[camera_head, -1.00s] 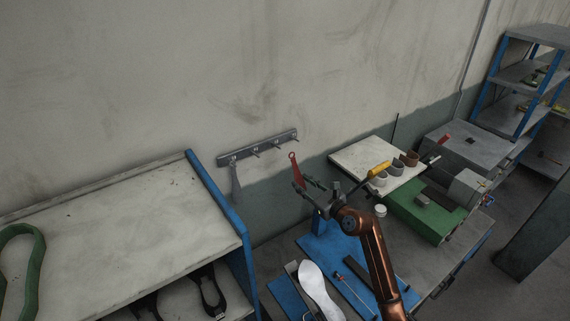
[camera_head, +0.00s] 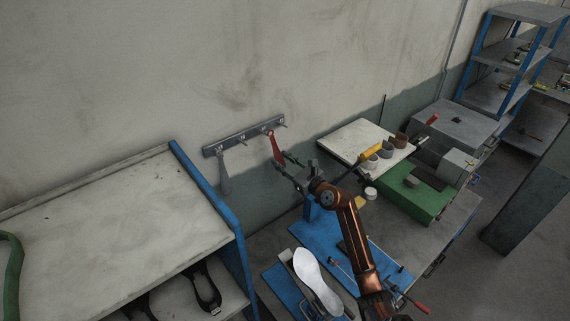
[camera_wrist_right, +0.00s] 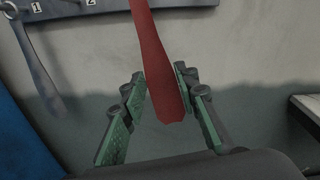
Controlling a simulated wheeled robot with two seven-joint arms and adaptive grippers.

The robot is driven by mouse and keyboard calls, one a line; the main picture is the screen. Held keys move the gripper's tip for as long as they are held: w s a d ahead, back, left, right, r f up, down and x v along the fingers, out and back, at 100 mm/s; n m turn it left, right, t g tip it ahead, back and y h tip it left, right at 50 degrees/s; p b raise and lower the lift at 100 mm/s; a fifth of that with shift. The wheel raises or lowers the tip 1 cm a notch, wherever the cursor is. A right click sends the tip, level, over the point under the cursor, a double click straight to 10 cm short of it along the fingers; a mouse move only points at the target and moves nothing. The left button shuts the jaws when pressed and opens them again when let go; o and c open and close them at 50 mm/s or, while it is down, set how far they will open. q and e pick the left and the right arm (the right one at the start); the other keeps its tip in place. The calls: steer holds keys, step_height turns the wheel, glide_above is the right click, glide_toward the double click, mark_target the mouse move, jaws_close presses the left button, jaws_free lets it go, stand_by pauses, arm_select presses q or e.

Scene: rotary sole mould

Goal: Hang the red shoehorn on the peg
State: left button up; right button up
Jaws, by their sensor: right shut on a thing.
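The red shoehorn (camera_head: 274,148) is upright, its wide end down, in front of the right part of the wall rail. It also shows in the right wrist view (camera_wrist_right: 158,70), between the green finger pads. My right gripper (camera_head: 287,169) is shut on its lower part. The grey peg rail (camera_head: 240,138) is fixed to the wall; its numbered labels 1 and 2 show in the wrist view (camera_wrist_right: 110,8). The shoehorn's top end overlaps the rail in the head view, and I cannot tell whether it touches a peg. My left gripper is not in view.
A grey shoehorn (camera_head: 223,172) hangs at the rail's left end. A blue-edged shelf (camera_head: 205,195) stands left below. Below my right arm, a workbench (camera_head: 445,225) carries a blue plate, a white sole (camera_head: 312,275) and a green block (camera_head: 412,193).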

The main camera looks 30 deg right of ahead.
mark_target(278, 159)
steer(key=shift+w, duration=0.35)
steer(key=shift+w+a+f, duration=0.1)
steer(key=shift+w+f, duration=0.1)
steer(key=shift+w, duration=0.1)
steer(key=shift+c, duration=0.9)
steer(key=shift+w+b, duration=0.25)
steer(key=shift+b, duration=0.1)
jaws_close()
steer(key=shift+w+a+f, duration=0.1)
steer(key=shift+w, duration=0.2)
steer(key=shift+w+f+b, duration=0.1)
steer(key=shift+w+b, duration=0.15)
steer(key=shift+b, duration=0.1)
steer(key=shift+w, duration=0.3)
steer(key=shift+w+f+b, duration=0.2)
steer(key=shift+w+b, duration=0.2)
steer(key=shift+w, duration=0.55)
steer(key=shift+w+a+f+b, duration=0.1)
steer(key=shift+w+f+b, duration=0.15)
steer(key=shift+w+b, duration=0.3)
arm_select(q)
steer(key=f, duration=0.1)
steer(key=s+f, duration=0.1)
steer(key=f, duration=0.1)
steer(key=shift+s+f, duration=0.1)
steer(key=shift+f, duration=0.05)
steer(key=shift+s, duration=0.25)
